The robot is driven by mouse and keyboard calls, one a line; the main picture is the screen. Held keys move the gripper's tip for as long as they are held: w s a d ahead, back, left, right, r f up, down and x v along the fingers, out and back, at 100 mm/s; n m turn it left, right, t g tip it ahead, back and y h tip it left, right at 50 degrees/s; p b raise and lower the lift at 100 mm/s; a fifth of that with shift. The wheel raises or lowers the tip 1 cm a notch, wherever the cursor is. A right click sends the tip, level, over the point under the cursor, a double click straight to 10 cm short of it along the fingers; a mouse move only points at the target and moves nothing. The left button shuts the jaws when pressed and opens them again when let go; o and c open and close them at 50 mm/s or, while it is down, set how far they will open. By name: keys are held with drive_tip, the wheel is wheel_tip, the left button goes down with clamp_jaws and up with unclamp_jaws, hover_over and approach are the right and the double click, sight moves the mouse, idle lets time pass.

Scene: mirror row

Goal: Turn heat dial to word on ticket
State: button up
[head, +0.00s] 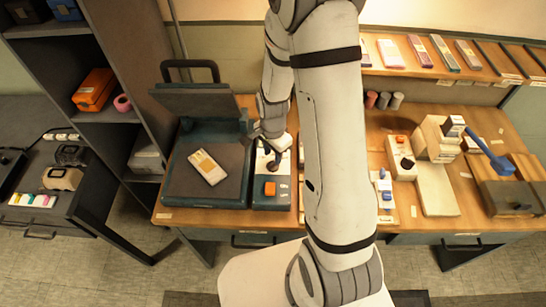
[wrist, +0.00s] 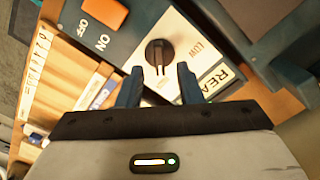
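The heat dial (wrist: 159,52) is a round black knob with pale lines on it, on a white panel; the word LOW shows to its right. Other words around it are hidden or unreadable. My gripper (wrist: 160,70) is open, its two blue fingers apart at the near edge of the dial, one toward each side. I cannot tell whether they touch it. In the head view my gripper (head: 269,146) is over the dial's panel beside the press (head: 178,192).
An orange switch (wrist: 105,12) marked ON and OFF sits near the dial; it also shows in the head view (head: 270,188). The press lid (head: 196,100) stands raised.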

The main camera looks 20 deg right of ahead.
sight(273, 162)
drive_tip(key=shift+f, duration=1.7)
clamp_jaws()
